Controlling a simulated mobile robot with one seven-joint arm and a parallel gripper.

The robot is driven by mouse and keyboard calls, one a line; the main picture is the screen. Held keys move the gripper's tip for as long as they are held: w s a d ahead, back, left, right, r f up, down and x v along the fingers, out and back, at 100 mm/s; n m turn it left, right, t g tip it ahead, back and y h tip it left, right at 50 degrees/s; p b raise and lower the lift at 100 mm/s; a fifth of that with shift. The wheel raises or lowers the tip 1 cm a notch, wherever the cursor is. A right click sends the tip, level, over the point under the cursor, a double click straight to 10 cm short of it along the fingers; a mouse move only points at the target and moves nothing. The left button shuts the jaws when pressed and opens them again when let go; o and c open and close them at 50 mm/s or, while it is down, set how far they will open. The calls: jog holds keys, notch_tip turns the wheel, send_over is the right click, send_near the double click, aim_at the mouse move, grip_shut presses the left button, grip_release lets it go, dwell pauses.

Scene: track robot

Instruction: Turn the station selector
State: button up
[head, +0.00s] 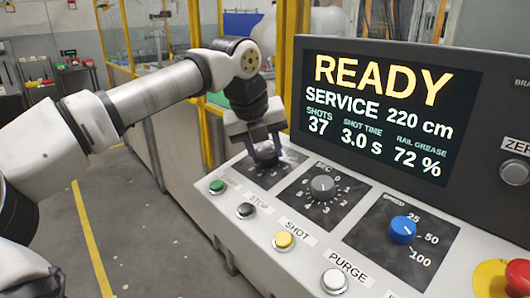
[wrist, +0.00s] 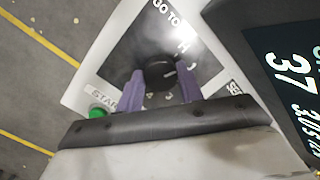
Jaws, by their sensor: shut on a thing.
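The station selector (head: 267,155) is a dark round knob on the leftmost black plate of the sloped control panel. In the wrist view the selector (wrist: 159,74) sits between the purple fingers, on a plate marked "GO TO" and "H", with a few digits partly showing below it. My gripper (head: 264,147) reaches down onto the knob from above, and in the wrist view my gripper (wrist: 160,88) has one finger on each side of it, shut on it. The fingers hide part of the dial marks. The screen (head: 385,115) reads "READY", "SERVICE 220 cm".
A grey "SEC" knob (head: 322,187) and a blue knob (head: 402,230) are to the right. Green (head: 217,187), black (head: 246,211), yellow (head: 283,241) and white (head: 334,281) buttons line the front. A red button (head: 517,276) is at lower right. The floor is clear at left.

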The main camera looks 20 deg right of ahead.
jog(key=shift+n+y, duration=0.3)
jog(key=shift+n, duration=1.9)
jog(key=shift+s, duration=0.1)
jog(key=o, duration=1)
jog(key=p+v, duration=0.1)
jog(key=v, duration=1.2)
jog(key=shift+s+r, duration=0.2)
jog(key=shift+r, duration=0.15)
